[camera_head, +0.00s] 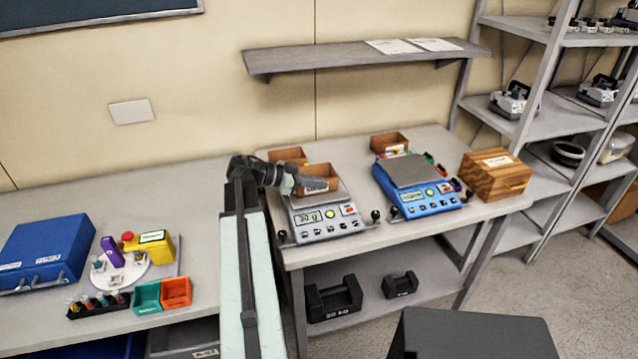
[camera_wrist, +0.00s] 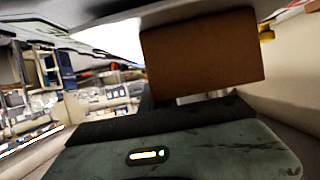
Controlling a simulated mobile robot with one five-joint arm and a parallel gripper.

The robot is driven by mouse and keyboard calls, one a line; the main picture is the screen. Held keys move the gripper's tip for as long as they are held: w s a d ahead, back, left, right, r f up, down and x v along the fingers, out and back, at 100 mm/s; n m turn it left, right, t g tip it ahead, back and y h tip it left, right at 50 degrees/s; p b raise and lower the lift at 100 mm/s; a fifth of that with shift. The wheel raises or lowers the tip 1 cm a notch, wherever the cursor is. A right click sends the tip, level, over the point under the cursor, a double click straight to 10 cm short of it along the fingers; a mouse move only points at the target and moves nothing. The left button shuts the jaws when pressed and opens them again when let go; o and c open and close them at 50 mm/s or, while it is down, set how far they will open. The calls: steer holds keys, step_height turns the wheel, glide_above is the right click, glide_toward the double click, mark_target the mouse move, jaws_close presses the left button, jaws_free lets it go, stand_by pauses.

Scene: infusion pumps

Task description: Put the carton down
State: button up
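A small open brown carton (camera_head: 321,171) is at the pan of the grey scale (camera_head: 323,222), whose display is lit. My gripper (camera_head: 312,185) reaches in from the left, with a grey finger across the carton's near side. In the wrist view the carton's plain brown face (camera_wrist: 203,55) fills the upper middle, just beyond the gripper body. The gripper appears shut on the carton; the far finger is hidden. I cannot tell whether the carton's base touches the pan.
Another brown carton (camera_head: 287,155) stands behind the grey scale, and one more (camera_head: 389,143) behind the blue scale (camera_head: 419,190). A striped wooden box (camera_head: 494,173) stands at the table's right. A wall shelf (camera_head: 360,56) hangs above.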

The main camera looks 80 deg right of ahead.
steer(key=o, duration=0.3)
steer(key=shift+o, duration=0.2)
steer(key=shift+r, duration=0.2)
steer(key=p+v, duration=0.5)
steer(key=v, duration=0.7)
steer(key=shift+r, duration=0.1)
